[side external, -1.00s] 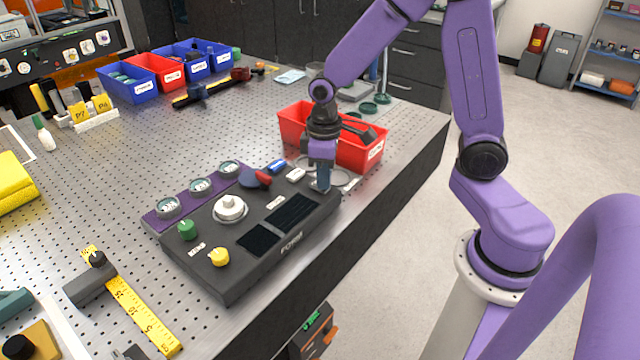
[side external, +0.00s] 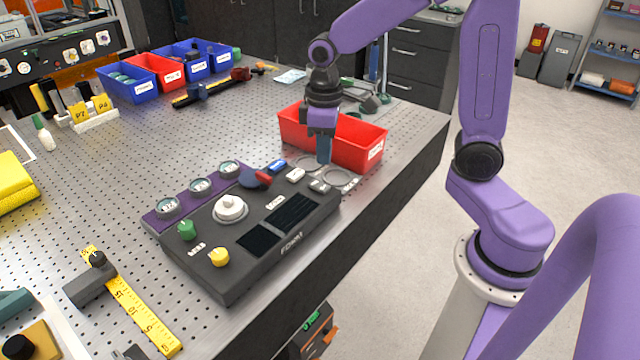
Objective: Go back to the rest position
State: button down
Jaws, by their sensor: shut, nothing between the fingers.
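My gripper (side external: 324,160) points down, shut and empty. It is held above the far right corner of the dark control panel (side external: 205,270), in front of the red bin (side external: 358,155). The fingers appear clear of the panel surface. The panel carries a white knob (side external: 230,207), a green knob (side external: 187,230), a yellow knob (side external: 219,257), a red-tipped lever (side external: 262,177), a blue button (side external: 277,167) and white switches. The gripper hides part of the red bin's front wall.
The perforated metal table (side external: 130,200) holds blue bins (side external: 131,88) and another red bin (side external: 158,74) at the back. A yellow ruler (side external: 140,312) lies at front left. The table's right edge (side external: 400,200) is close by.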

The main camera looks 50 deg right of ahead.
jog(key=shift+r, duration=0.15)
jog(key=shift+s, duration=0.1)
jog(key=s+a+n, duration=0.3)
jog(key=s+n, duration=0.3)
jog(key=s, duration=1.5)
jog(key=shift+a+r+n, duration=0.15)
jog(key=shift+r+n, duration=0.05)
jog(key=shift+n, duration=0.1)
jog(key=shift+w, duration=0.1)
jog(key=w+d+r+n, duration=0.1)
jog(key=w+r+n, duration=0.1)
jog(key=w, duration=0.9)
jog(key=w+d+r+n, duration=0.2)
jog(key=w+r+n, duration=0.1)
jog(key=w, duration=0.9)
jog(key=shift+w+r, duration=0.3)
jog(key=shift+r, duration=0.6)
